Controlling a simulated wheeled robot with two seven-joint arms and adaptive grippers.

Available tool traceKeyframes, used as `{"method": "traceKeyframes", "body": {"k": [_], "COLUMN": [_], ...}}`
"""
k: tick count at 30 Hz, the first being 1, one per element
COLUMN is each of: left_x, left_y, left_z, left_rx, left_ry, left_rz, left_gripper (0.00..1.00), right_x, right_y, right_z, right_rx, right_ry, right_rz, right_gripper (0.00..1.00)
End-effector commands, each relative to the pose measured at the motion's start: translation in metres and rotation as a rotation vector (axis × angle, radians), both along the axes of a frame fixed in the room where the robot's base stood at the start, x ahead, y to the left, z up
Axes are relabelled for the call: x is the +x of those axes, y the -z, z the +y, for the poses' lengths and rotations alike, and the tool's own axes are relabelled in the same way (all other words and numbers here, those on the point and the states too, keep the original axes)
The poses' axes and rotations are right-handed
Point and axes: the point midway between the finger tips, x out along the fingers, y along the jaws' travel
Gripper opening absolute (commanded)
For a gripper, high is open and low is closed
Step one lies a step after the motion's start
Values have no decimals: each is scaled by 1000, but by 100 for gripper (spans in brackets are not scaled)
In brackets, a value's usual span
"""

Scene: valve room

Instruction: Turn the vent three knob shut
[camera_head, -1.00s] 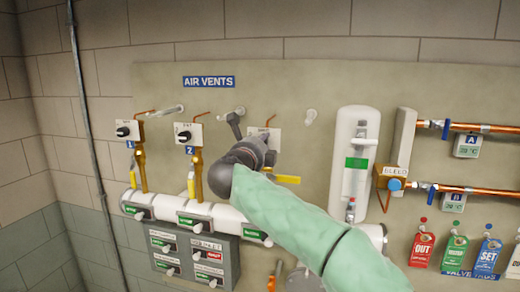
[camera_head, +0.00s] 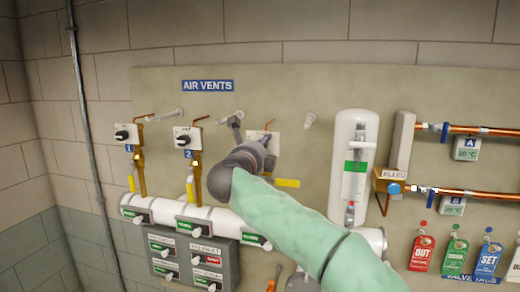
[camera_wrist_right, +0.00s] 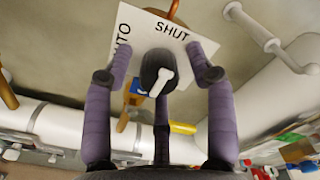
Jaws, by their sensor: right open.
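The vent three plate (camera_head: 274,141) is a white square on the wall board, mostly hidden behind my right gripper in the head view. In the right wrist view the plate (camera_wrist_right: 139,38) shows "SHUT" and part of another word ending in "TO". Its dark knob (camera_wrist_right: 152,64) has a white pointer bar (camera_wrist_right: 162,82), seen at a slant. My right gripper (camera_head: 254,137) is at the plate. In the wrist view its purple fingers (camera_wrist_right: 163,58) are open, one on each side of the knob, with gaps visible between. My left gripper is not in view.
Vent one (camera_head: 126,134) and vent two (camera_head: 187,138) have similar knobs to the left. A yellow lever (camera_head: 287,183) sits below the gripper. A white horizontal pipe (camera_head: 227,218) runs beneath, above a grey switch panel (camera_head: 226,253). A white vertical cylinder (camera_head: 343,187) stands to the right.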

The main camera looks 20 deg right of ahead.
Motion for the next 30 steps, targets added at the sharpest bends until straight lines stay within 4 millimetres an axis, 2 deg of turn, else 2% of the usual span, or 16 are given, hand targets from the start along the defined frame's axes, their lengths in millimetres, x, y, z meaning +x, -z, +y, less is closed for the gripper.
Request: {"method": "traceKeyframes", "body": {"k": [7, 21, 30], "left_x": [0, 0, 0], "left_y": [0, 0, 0], "left_z": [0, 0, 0], "left_rx": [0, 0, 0], "left_ry": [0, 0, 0], "left_rz": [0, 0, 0], "left_gripper": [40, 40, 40], "right_x": [-13, -84, -100], "right_y": [-1, -1, 0], "right_z": [10, 57, 67], "right_rx": [0, 0, 1], "right_ry": [-3, -2, 0], "right_rz": [-1, 0, -1], "right_gripper": [56, 56, 56]}}
